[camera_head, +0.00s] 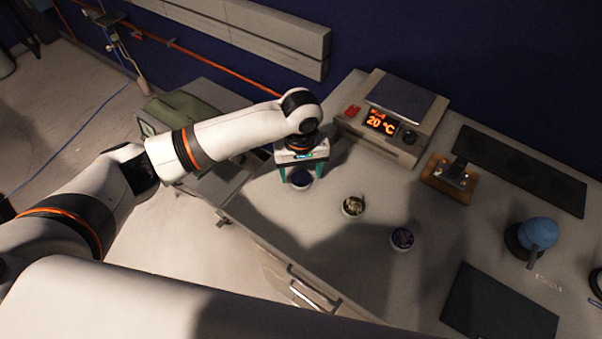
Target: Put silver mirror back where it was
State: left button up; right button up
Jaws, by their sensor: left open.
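My left gripper (301,172) reaches in from the left and points down over the near left part of the worktop. Its green-edged fingers are open, one on each side of a small round dish with dark blue contents (301,181). I cannot tell whether they touch it. A second small dish with mottled, silvery contents (353,206) stands to its right. A third dish with dark purple-blue contents (402,238) is further right and nearer. I cannot tell for sure which of these is the silver mirror. My right gripper is not in view.
A heating device showing "20 °C" (382,122) stands at the back. Right of it are a wooden block with metal parts (450,178), a long dark mat (520,170), a blue round-topped object (538,233) and a dark flat panel (498,304). The worktop (350,265) is clear between the dishes.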

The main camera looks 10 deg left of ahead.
aim_at(301, 179)
pick_arm(q)
notch_tip(301, 179, up, 11)
jog(key=b, duration=0.1)
jog(key=shift+f, duration=0.2)
dwell(0.5)
